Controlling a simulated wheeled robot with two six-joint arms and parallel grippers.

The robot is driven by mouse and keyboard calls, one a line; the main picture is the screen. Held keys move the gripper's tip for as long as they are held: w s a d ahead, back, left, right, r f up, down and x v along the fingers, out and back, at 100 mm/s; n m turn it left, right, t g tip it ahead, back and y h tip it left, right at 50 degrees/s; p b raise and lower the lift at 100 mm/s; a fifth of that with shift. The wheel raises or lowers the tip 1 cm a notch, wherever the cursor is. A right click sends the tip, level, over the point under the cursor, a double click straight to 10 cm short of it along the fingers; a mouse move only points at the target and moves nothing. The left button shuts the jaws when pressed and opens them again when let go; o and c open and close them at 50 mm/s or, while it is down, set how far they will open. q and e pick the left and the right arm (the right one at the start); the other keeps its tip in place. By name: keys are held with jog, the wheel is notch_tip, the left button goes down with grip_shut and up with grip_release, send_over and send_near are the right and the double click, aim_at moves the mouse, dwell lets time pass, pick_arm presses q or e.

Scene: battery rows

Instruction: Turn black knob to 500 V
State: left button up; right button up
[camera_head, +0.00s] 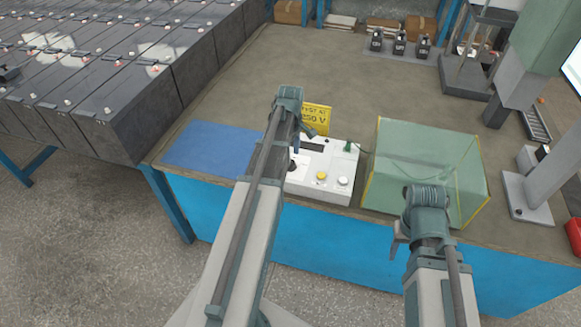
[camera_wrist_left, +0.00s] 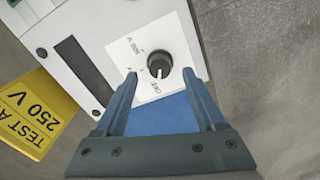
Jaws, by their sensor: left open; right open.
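The black knob (camera_wrist_left: 159,64) sits on a white dial plate on the tester (camera_wrist_left: 135,25). My left gripper (camera_wrist_left: 160,76) is open, with one fingertip on either side of the knob's near edge, and holds nothing. Contact with the knob cannot be told. In the head view my left gripper (camera_head: 298,143) hangs over the left part of the white tester (camera_head: 323,165), partly hiding it. My right gripper (camera_head: 398,240) is open, mostly hidden behind its wrist at the table's front edge.
A yellow sign (camera_head: 318,117) reading 250 V stands behind the tester. A blue mat (camera_head: 210,148) lies to its left, a green translucent box (camera_head: 425,160) to its right. Black battery rows (camera_head: 130,110) stand at the left.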

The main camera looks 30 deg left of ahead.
aim_at(291, 164)
pick_arm(q)
jog(key=shift+f+b, duration=0.95)
jog(key=shift+f, duration=0.5)
pick_arm(e)
notch_tip(291, 164, down, 3)
jog(key=shift+r, duration=0.1)
pick_arm(q)
grip_shut()
